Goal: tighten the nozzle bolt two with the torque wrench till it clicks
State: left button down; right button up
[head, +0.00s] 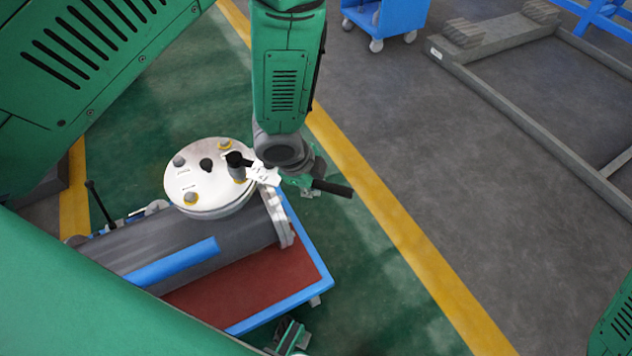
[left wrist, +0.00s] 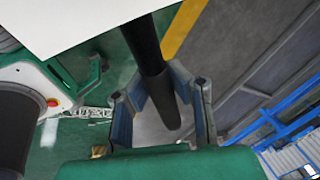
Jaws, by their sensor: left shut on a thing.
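The torque wrench has a black handle (head: 332,187) and a dark head (head: 236,160) joined by a pale labelled middle. Its head sits over a bolt at the right of the white round cover (head: 205,185); whether it is fully seated I cannot tell. My left gripper (head: 300,180) is shut on the wrench, partly hidden by my wrist. In the left wrist view the fingers (left wrist: 160,92) stand around the black wrench shaft (left wrist: 147,50). Several other bolts (head: 191,198) stand on the cover. No readable number marks bolt two.
The cover tops a grey cylindrical shell (head: 215,240) on a blue-framed cart (head: 318,268) with a red-brown top (head: 250,280). A black lever (head: 98,200) stands at its left. A blue trolley (head: 390,15) and grey frame (head: 520,110) lie beyond the yellow line.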

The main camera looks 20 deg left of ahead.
pick_arm(q)
jog(key=shift+r+p, duration=1.75)
jog(key=shift+r, duration=0.25)
